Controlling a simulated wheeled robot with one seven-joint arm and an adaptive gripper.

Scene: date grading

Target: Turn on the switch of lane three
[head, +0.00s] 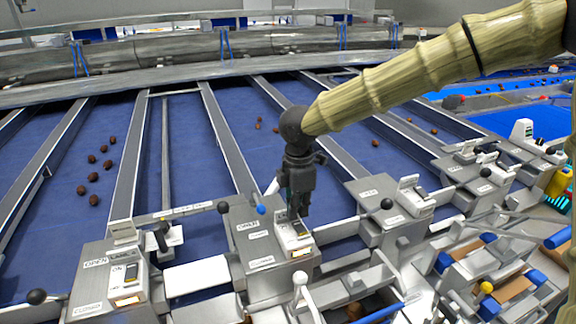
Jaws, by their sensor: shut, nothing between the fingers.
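My gripper (294,211) points straight down with its fingers shut and empty. Its tips are right at or just above the back of a white switch box (296,245) on the middle grey lane housing; I cannot tell whether they touch. The fingers hide part of that box and its rocker. A similar switch box (126,283) with an "ON" mark sits on the left housing, and another (413,198) on the right housing. The lane numbers are too small to read surely, so I cannot tell which switch is lane three's, nor the switch positions.
Blue belt lanes (180,150) with metal dividers run behind the housings, carrying several brown dates (93,177). Crates with blue parts (488,238) are at right.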

